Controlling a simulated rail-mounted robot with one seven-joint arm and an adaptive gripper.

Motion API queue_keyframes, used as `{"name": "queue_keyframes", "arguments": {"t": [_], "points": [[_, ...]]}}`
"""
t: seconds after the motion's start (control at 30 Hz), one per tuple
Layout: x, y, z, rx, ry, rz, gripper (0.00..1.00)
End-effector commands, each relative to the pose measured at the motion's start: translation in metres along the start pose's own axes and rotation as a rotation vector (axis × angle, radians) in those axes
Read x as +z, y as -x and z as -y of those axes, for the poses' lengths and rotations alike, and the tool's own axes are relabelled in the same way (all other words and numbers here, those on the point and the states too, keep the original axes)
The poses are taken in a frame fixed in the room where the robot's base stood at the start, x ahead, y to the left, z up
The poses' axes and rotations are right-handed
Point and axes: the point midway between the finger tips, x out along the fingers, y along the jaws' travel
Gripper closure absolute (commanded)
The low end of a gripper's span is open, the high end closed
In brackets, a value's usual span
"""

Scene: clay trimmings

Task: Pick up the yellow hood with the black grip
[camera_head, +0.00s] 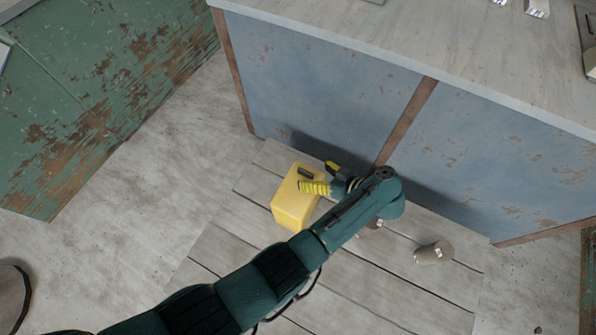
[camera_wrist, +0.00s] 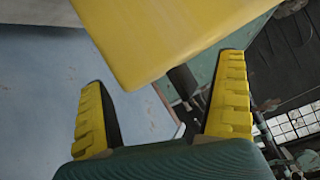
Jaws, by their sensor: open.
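The yellow hood (camera_head: 291,207) is a block-like piece on the wooden boards in front of the blue counter. Its black grip (camera_head: 305,173) shows on the hood's upper part. My gripper (camera_head: 323,177) is open beside the grip, to its right in the head view, with one yellow finger overlapping the hood. In the wrist view the hood (camera_wrist: 160,32) fills the top middle. A dark bar, which looks like the grip (camera_wrist: 183,82), lies between my two spread fingers, nearer the right one. I cannot tell whether any finger touches it.
The blue counter (camera_head: 320,85) stands close behind the hood. A grey-brown cylinder (camera_head: 434,253) lies on the slatted boards (camera_head: 235,240) to the right. A worn green cabinet (camera_head: 100,90) is at the left. The floor left of the boards is clear.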

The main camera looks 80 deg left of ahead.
Motion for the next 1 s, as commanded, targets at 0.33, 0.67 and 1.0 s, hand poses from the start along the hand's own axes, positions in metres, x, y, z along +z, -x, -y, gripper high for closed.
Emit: {"name": "queue_keyframes", "arguments": {"t": [0.33, 0.67, 1.0], "points": [[-0.001, 0.001, 0.0, 0.0, 0.001, 0.0, 0.38], [-0.001, 0.001, 0.0, 0.0, 0.0, 0.0, 0.86], [-0.025, 0.015, 0.009, 0.001, 0.003, 0.0, 0.89]]}}
